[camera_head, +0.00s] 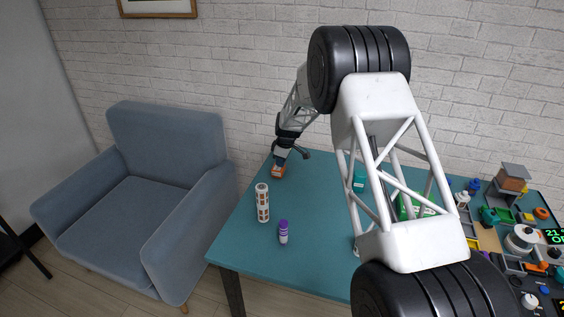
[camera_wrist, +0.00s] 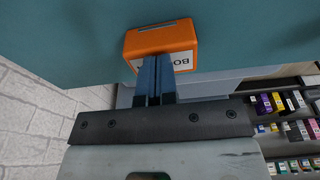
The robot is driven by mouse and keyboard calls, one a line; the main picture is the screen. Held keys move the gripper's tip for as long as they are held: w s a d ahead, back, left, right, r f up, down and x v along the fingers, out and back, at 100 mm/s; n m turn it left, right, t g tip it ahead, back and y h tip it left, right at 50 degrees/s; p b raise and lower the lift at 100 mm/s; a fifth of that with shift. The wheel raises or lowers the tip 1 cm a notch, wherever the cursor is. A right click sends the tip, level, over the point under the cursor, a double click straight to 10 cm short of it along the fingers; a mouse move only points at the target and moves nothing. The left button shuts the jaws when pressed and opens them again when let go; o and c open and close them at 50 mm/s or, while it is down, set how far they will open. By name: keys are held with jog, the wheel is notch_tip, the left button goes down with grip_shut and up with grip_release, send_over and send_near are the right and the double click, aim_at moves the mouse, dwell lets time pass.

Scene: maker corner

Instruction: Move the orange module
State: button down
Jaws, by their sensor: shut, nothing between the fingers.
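The orange module (camera_head: 277,172) is a small orange block on the teal table (camera_head: 310,265), near its far left edge. In the wrist view the orange module (camera_wrist: 160,40) has a white label with dark lettering, partly covered by my fingers. My gripper (camera_head: 280,160) is right at the module. In the wrist view my gripper (camera_wrist: 156,62) has its two blue fingers together with nothing between them, their tips in front of the label. I cannot tell whether the tips touch the module.
A patterned cylinder (camera_head: 262,204) and a purple-capped stick (camera_head: 283,233) stand on the table's left part. A teal box (camera_head: 359,182) and a green box (camera_head: 408,208) are partly behind my arm. Clutter fills the right end. A blue-grey armchair (camera_head: 135,200) stands left.

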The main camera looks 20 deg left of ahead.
jog(key=shift+s+d+f, duration=0.15)
jog(key=shift+s+f, duration=0.05)
jog(key=shift+f, duration=0.35)
jog(key=shift+d, duration=0.15)
jog(key=d, duration=2)
jog(key=shift+s+d+f, duration=0.15)
jog(key=shift+s+f, duration=0.05)
jog(key=shift+f, duration=0.15)
jog(key=shift+r, duration=0.1)
jog(key=shift+w+r, duration=0.2)
jog(key=shift+r, duration=0.8)
jog(key=shift+r, duration=0.15)
jog(key=shift+w+r, duration=0.1)
jog(key=shift+r, duration=0.35)
notch_tip(320, 180, up, 6)
jog(key=d, duration=0.1)
jog(key=shift+r, duration=0.2)
